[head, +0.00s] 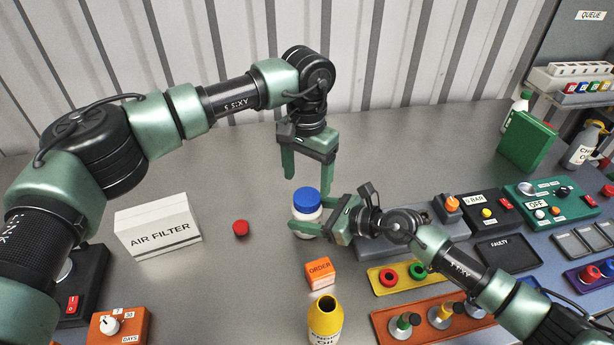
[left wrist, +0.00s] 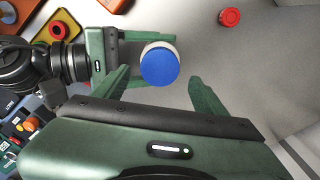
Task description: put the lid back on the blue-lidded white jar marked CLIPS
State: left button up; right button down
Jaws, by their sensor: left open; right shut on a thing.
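The white jar (head: 305,212) stands on the grey bench near the middle, and its CLIPS marking cannot be read from here. The blue lid (head: 306,199) is on top of the jar's mouth; whether it is fully seated I cannot tell. The lid also shows from above in the left wrist view (left wrist: 159,67). My right gripper (head: 318,220) is shut on the jar's body from the right. My left gripper (head: 308,180) is open and points down above the lid, its fingers apart on either side and not touching it.
A small red cap (head: 240,228) lies left of the jar, with the AIR FILTER box (head: 157,227) beyond it. An orange ORDER block (head: 321,273) and a yellow oil bottle (head: 325,317) stand in front. Panels and coloured trays fill the right side. The bench behind the jar is clear.

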aim_at(307, 196)
pick_arm(q)
jog(key=n, duration=0.7)
jog(key=shift+r, duration=0.2)
jog(key=n, duration=0.4)
jog(key=shift+r, duration=0.1)
jog(key=n, duration=0.4)
jog(key=shift+r+n, duration=0.15)
jog(key=shift+n, duration=0.25)
jog(key=n, duration=0.4)
jog(key=shift+r, duration=0.1)
jog(key=n, duration=0.4)
jog(key=shift+r, duration=0.15)
jog(key=n, duration=0.6)
jog(key=shift+r+n, duration=0.15)
jog(key=shift+n, duration=0.25)
jog(key=n, duration=0.6)
jog(key=shift+r+n, duration=0.2)
jog(key=shift+n, duration=0.1)
jog(key=n, duration=0.4)
jog(key=shift+r, duration=0.15)
jog(key=n, duration=0.6)
jog(key=shift+r+n, duration=0.2)
jog(key=shift+n, duration=0.2)
jog(key=n, duration=0.6)
jog(key=shift+r, duration=0.15)
jog(key=shift+f, duration=4)
